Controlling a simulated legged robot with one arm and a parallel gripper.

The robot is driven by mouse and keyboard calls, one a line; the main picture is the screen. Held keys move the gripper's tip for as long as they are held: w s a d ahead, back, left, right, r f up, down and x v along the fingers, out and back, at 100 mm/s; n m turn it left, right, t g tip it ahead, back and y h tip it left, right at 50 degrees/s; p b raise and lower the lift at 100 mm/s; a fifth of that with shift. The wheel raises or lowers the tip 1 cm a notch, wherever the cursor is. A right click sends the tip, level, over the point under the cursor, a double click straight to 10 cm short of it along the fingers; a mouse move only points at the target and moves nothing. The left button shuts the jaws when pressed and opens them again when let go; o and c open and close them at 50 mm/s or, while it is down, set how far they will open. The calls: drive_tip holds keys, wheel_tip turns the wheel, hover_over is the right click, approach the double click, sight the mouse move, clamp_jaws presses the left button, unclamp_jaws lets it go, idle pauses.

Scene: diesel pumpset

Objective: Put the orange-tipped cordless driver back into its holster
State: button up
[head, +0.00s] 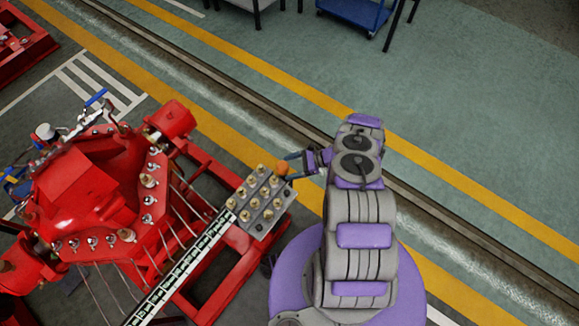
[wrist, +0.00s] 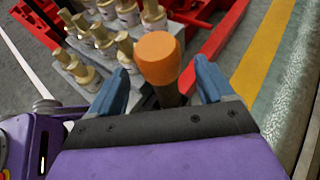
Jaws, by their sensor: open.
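The orange tip of the driver (wrist: 158,55) stands between the two blue-grey fingers of my gripper (wrist: 161,68) in the wrist view. A dark shaft or body shows below the tip, and its lower part is hidden by my gripper. The fingers are spread, with a visible gap on both sides of the driver. In the head view the orange tip (head: 282,168) is small, at the right corner of a grey block with brass fittings, and my gripper (head: 289,160) reaches it from the right. I cannot make out the holster.
The grey block (head: 262,222) carries several upright brass fittings (wrist: 103,40) close to my left finger. The red pumpset (head: 90,190) and its red frame (head: 225,285) fill the left. Open floor with a rail track (head: 300,130) lies behind and right. A blue cart (head: 360,12) stands far back.

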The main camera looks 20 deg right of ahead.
drive_tip(key=p+v, duration=0.1)
drive_tip(key=v, duration=1.5)
drive_tip(key=shift+d+p, duration=0.3)
